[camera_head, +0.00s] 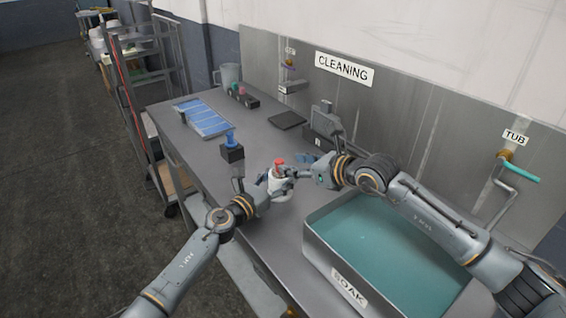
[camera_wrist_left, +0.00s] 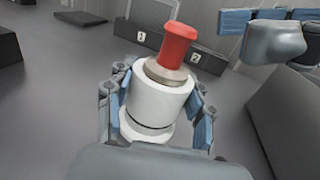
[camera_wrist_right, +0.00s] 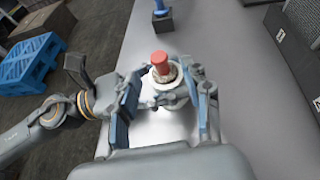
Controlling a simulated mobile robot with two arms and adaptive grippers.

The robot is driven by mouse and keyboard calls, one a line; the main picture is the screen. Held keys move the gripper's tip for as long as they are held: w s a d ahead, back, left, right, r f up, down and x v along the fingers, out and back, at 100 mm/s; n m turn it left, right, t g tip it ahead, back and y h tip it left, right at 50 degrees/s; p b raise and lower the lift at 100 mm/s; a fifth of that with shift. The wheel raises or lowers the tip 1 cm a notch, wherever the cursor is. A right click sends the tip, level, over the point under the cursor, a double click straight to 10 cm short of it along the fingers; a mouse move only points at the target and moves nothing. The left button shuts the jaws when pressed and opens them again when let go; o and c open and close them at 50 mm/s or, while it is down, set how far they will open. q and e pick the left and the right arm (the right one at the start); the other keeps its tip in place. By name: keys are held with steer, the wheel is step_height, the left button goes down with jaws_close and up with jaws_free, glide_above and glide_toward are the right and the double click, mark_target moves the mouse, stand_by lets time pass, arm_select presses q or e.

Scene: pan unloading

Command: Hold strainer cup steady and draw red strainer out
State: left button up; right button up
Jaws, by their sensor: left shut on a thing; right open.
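The white strainer cup (camera_wrist_left: 160,104) stands upright between the fingers of my left gripper (camera_wrist_left: 160,108), which is shut on it. The red strainer (camera_wrist_left: 179,45) sticks up out of the cup's top, its lower part hidden inside. In the head view the red strainer (camera_head: 279,162) and cup (camera_head: 277,183) are between my two grippers. My right gripper (camera_head: 298,174) is open beside the cup on its right. In the right wrist view the red strainer (camera_wrist_right: 160,62) shows beyond and between the open fingers of my right gripper (camera_wrist_right: 164,92), apart from them.
A teal-filled soak tub (camera_head: 385,245) stands at the front right. A black block with a blue piece (camera_head: 232,149) stands to the left on the metal table (camera_head: 185,150). A blue tray (camera_head: 203,117) and dark pad (camera_head: 287,119) lie farther back.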

mark_target(280, 161)
steer(key=shift+x, duration=3.2)
jaws_close()
